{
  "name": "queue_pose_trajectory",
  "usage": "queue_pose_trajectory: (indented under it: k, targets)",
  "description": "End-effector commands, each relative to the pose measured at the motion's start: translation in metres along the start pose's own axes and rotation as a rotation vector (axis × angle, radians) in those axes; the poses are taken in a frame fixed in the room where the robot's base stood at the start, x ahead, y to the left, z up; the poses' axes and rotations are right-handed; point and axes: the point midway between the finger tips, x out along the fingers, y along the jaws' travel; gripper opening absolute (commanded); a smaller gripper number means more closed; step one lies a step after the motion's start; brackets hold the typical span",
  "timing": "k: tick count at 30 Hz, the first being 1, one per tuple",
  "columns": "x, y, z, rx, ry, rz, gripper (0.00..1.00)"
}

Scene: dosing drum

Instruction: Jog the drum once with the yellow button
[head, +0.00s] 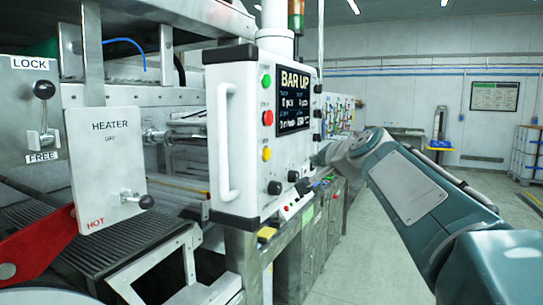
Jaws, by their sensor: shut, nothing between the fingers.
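The yellow button (267,153) is on the front of a white control panel (240,140), below a red button (268,117) and a green button (267,80). The panel's screen (293,98) reads "BAR UP"; its smaller lines are hard to read. My arm comes in from the right and ends at the panel's lower right edge. My gripper (305,185) shows there only as a small dark shape, shut and empty. It is right of and below the yellow button, apart from it. The drum cannot be made out clearly.
A white handle (227,140) stands out from the panel's left side. Black knobs (275,188) sit below the buttons. A HEATER plate (108,165) and a LOCK/FREE lever (43,105) are on the left. The floor (370,240) at right is open.

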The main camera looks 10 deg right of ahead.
Motion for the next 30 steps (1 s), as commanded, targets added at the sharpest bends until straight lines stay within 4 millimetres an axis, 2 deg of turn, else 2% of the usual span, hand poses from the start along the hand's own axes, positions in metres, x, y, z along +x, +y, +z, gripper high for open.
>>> queue_pose_trajectory:
  k: [18,30]
  targets:
    - [0.051,-0.037,0.038,-0.001,-0.003,-0.001,0.00]
    - [0.059,-0.043,0.043,0.000,0.000,-0.001,0.00]
